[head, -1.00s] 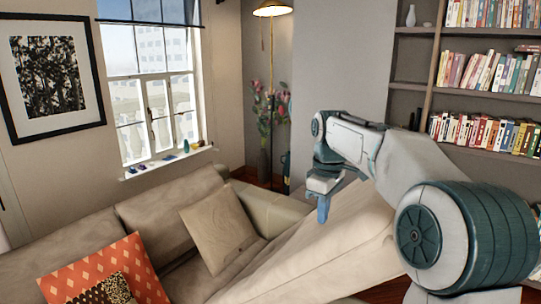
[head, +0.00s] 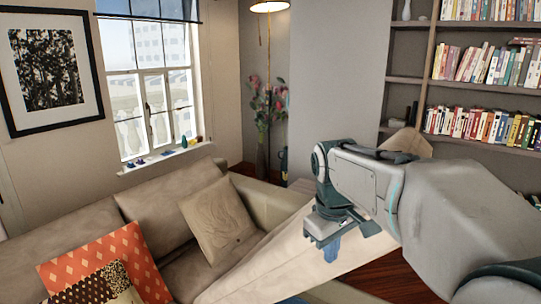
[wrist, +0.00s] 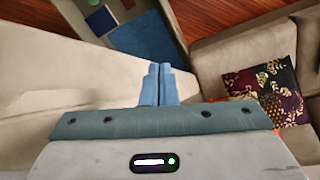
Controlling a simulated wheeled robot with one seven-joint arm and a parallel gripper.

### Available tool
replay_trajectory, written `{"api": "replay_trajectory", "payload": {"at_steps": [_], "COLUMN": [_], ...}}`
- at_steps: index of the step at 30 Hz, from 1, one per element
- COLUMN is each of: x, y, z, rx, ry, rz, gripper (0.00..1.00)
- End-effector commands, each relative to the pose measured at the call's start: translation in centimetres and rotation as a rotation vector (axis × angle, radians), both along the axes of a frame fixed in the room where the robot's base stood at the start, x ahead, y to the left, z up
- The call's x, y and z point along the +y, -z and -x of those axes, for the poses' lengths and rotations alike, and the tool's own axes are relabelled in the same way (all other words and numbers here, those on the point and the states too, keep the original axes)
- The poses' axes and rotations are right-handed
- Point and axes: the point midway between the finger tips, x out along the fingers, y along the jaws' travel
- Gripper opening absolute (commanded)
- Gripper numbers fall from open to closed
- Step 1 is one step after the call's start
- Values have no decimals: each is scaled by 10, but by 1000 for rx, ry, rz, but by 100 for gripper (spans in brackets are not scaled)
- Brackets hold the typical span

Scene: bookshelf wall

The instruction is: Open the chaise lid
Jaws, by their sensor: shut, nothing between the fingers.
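The beige chaise lid (head: 275,255) is tilted up, rising from the sofa seat toward the right in the head view. A beige corner, apparently the same lid, shows above my arm. My gripper (head: 332,250) points down in front of the lid's pale surface, with its blue fingers together and empty. In the wrist view, the shut fingers (wrist: 158,84) are beside the broad beige lid surface (wrist: 60,75) on the left. I cannot tell whether they touch it. My arm hides much of the lid's right part.
The sofa seat carries a beige cushion (head: 218,222) and an orange patterned pillow (head: 100,265). A dark floral pillow (wrist: 262,90) shows in the wrist view. Wooden floor (head: 375,275) lies below the lid. A bookshelf (head: 480,85) stands at the right, behind my arm.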

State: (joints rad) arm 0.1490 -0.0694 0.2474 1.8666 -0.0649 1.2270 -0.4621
Motion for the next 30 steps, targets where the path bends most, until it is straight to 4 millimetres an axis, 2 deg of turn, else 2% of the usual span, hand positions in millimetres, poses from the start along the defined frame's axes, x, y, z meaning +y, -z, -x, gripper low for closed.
{"api": "replay_trajectory", "payload": {"at_steps": [1, 6, 9, 13, 16, 17, 19, 30], "x": [-3, -14, -19, -24, -26, -27, -27, -27], "y": [18, 62, 89, 119, 134, 137, 141, 142], "z": [20, 75, 105, 135, 149, 151, 155, 156], "rx": [-22, -93, -129, -160, -174, -176, -180, -180], "ry": [54, 250, 358, 467, 519, 531, 546, 552], "rz": [-3, -48, -86, -136, -164, -169, -179, -181], "gripper": [0, 0, 0, 0, 0, 3, 22, 23]}}
